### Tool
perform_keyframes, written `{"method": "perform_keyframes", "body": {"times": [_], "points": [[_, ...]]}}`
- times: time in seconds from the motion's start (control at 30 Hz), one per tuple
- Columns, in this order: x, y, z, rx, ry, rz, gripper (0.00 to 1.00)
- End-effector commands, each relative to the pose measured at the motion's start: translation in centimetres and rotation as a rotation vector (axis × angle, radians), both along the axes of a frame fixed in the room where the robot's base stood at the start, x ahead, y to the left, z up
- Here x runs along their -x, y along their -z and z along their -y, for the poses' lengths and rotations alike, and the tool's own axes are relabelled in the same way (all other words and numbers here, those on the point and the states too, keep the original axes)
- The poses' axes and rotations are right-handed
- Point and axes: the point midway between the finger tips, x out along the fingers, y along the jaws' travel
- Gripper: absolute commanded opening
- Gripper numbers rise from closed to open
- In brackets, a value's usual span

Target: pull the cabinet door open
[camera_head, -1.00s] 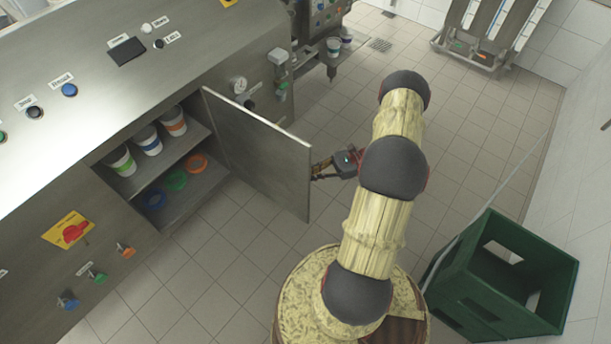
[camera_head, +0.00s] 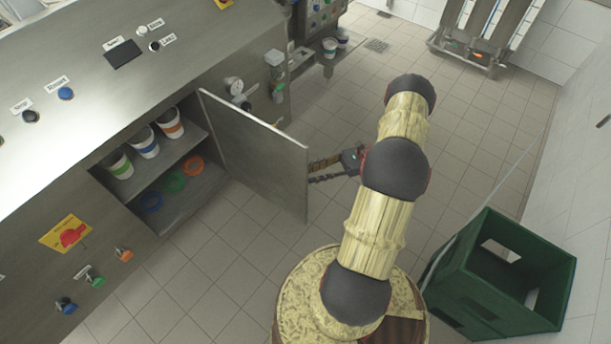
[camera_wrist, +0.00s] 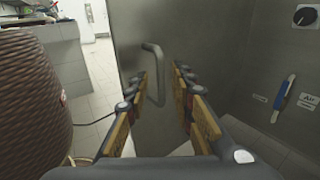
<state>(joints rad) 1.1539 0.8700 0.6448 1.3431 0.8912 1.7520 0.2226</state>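The grey metal cabinet door (camera_head: 262,155) stands swung well open, hinged at its left edge. Its inner shelves show cups and coloured rings. In the wrist view the door (camera_wrist: 195,30) fills the middle, with its bar handle (camera_wrist: 155,75) on the outer face. My gripper (camera_head: 312,172) is beside the door's free right edge in the head view, its tips partly hidden by the door. In the wrist view my gripper (camera_wrist: 160,78) is open, one finger on each side of the handle, and does not close on it.
A green crate (camera_head: 505,275) stands on the floor at the right. Several cups (camera_head: 145,142) and coloured rings (camera_head: 175,181) sit on the cabinet shelves (camera_head: 187,205). Knobs (camera_head: 96,279) stick out of the cabinet front. The tiled floor before the door is clear.

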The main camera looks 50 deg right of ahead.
Motion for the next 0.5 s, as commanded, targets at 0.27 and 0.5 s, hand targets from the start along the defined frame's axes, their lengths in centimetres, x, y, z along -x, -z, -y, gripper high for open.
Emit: {"method": "perform_keyframes", "body": {"times": [0.27,0.5], "points": [[2.5,0.1,5.1,0.001,0.002,0.000,0.24],[3.5,0.1,7.1,0.000,0.000,-0.001,0.24]]}}
